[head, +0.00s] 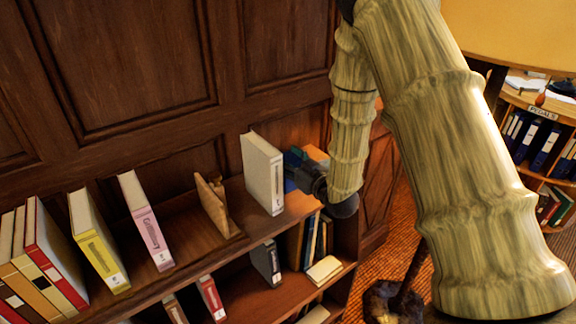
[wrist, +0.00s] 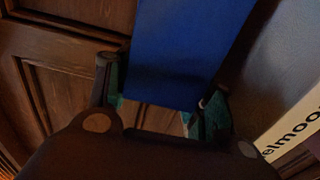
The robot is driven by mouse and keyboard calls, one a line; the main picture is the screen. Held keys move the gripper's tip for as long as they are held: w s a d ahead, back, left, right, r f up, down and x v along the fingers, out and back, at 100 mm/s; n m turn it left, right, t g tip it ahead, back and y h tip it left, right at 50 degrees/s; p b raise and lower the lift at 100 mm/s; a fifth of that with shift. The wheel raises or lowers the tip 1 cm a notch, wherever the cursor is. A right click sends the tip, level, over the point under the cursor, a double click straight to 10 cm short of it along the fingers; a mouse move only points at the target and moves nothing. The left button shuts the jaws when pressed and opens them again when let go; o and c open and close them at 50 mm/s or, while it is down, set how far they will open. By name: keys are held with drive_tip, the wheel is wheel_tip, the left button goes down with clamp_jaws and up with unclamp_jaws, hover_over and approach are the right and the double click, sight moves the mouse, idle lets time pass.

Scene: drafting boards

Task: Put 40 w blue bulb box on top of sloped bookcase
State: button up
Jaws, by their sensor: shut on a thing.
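The blue bulb box (wrist: 190,45) fills the upper middle of the wrist view, between the teal-padded fingers. My gripper (wrist: 162,98) is shut on it. In the head view my gripper (head: 303,172) is at the right end of the bookcase's top (head: 187,236), just right of a thick white binder (head: 263,172). Only small blue parts show there; the binder and gripper hide most of the box. I cannot tell whether the box touches the top.
A wooden bookend (head: 213,203), a pink binder (head: 146,222), a yellow binder (head: 98,242) and several other books stand along the top. Panelled wood wall (head: 125,50) rises behind. Bare wood shows between the bookend and the pink binder.

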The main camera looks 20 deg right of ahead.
drive_tip(key=shift+f, duration=1.2)
drive_tip(key=shift+f, duration=0.2)
drive_tip(key=o, duration=0.9)
drive_tip(key=shift+r, duration=0.2)
drive_tip(key=b+v, duration=0.4)
drive_tip(key=v, duration=0.8)
